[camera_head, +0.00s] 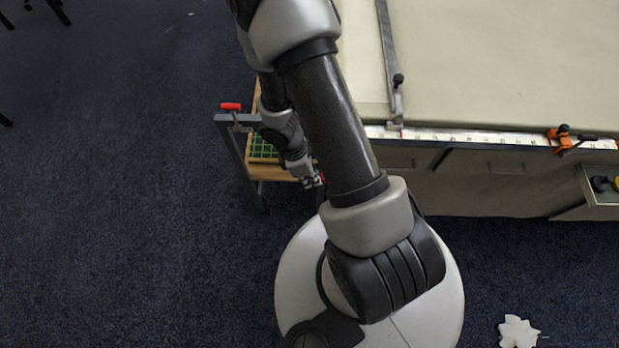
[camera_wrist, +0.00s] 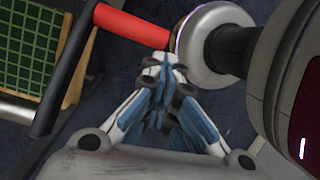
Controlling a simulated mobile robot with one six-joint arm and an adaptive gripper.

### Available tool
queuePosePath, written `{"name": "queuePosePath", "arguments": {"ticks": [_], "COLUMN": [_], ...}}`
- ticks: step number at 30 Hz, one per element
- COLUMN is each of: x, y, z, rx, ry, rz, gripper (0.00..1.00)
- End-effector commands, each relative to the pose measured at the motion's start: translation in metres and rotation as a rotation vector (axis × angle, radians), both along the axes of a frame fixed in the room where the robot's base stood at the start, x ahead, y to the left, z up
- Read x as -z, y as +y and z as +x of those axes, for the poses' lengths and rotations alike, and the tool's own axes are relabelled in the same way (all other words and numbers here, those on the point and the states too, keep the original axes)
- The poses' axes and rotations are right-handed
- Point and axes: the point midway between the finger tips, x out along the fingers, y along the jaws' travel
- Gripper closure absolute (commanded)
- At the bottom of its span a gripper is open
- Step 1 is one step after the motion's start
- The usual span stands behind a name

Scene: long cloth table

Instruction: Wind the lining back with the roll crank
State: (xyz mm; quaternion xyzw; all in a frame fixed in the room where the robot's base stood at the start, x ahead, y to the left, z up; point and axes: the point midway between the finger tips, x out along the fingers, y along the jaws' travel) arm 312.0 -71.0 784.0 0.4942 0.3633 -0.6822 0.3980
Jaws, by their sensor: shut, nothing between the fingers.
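My gripper (camera_head: 312,182) hangs below the table's near left corner, beside a small wooden shelf. In the wrist view its blue-padded fingers (camera_wrist: 165,62) are shut together and empty. A red bar (camera_wrist: 125,25), which looks like the crank's handle, lies just beyond the fingertips and meets a pale rounded hub (camera_wrist: 215,38). I cannot tell whether the fingertips touch it. In the head view only a bit of red shows by the fingers. Pale cloth (camera_head: 480,60) covers the table; I cannot make out the lining separately.
A green gridded mat (camera_head: 262,147) lies on the shelf under a grey frame. A red-handled piece (camera_head: 230,106) stands on that frame. A metal bar (camera_head: 388,55) and an orange clamp (camera_head: 565,138) sit at the table edge. Open carpet (camera_head: 120,200) lies left; a white scrap (camera_head: 518,331) lies lower right.

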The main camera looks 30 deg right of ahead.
Motion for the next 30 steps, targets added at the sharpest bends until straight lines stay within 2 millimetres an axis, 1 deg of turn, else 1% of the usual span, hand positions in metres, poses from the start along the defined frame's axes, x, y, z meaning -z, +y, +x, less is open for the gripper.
{"name": "queuePosePath", "arguments": {"ticks": [1,18,30], "x": [0.000,-0.016,-0.026], "y": [-0.004,-0.009,-0.011], "z": [-0.006,-0.009,-0.010], "rx": [0.000,-0.002,-0.001], "ry": [0.026,0.185,0.186], "rz": [-0.021,-0.257,-0.258], "gripper": [1.00,1.00,1.00]}}
